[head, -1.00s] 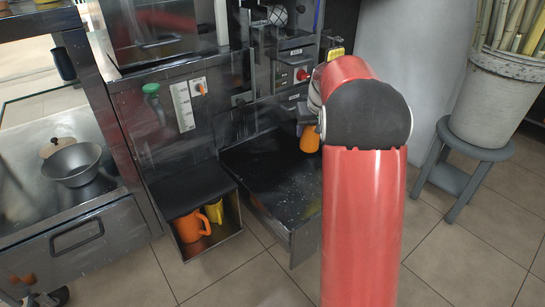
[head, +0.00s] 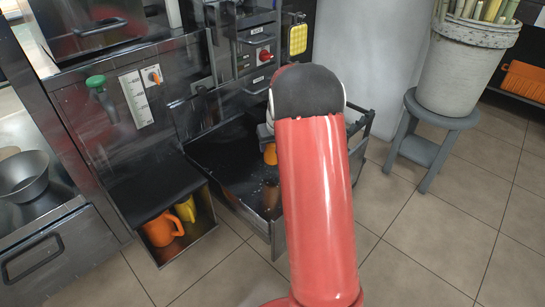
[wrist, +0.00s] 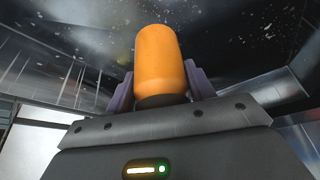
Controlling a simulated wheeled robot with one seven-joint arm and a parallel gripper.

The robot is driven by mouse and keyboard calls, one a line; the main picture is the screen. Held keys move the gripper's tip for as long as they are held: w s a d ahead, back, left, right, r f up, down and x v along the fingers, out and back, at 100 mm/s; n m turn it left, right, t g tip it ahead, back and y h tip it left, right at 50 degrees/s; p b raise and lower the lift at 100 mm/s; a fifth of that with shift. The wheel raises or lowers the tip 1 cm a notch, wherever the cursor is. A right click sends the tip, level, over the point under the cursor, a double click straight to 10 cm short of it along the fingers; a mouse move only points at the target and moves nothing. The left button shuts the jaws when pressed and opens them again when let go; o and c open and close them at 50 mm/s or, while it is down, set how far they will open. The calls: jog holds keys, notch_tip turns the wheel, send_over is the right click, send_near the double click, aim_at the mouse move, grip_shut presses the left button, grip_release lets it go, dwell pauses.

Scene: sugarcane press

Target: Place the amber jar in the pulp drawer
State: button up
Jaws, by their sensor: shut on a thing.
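The amber jar (wrist: 160,55) is an orange, rounded cylinder with a dark end near my gripper. My gripper (wrist: 160,78) is shut on it, with a purple finger on each side. In the head view a small part of the jar (head: 270,154) shows beside my red arm, which hides most of the gripper. The pulp drawer (head: 228,160) is pulled open, dark inside with white specks. The jar appears over or inside the drawer; I cannot tell whether it touches the floor. In the wrist view the speckled dark surface and metal walls surround the jar.
Left of the drawer, an open compartment holds an orange jug (head: 162,228) and a yellow object (head: 185,208). A grey stool (head: 420,150) carries a bucket of canes (head: 465,65) at right. A metal bowl (head: 24,178) stands at far left. Tiled floor in front is clear.

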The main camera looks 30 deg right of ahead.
aim_at(273, 155)
jog(key=shift+f+b, duration=0.3)
jog(key=shift+f, duration=1.95)
jog(key=shift+f, duration=0.2)
jog(key=o, duration=1.2)
jog(key=shift+o, duration=0.2)
jog(key=d+p+v, duration=0.1)
jog(key=v, duration=1.1)
jog(key=s+a+r, duration=1.1)
jog(key=s, duration=0.1)
jog(key=s+a, duration=0.3)
jog(key=s, duration=0.6)
jog(key=s+a+n+t, duration=0.1)
jog(key=s+a, duration=0.3)
jog(key=s, duration=0.6)
jog(key=shift+a+r+y, duration=0.3)
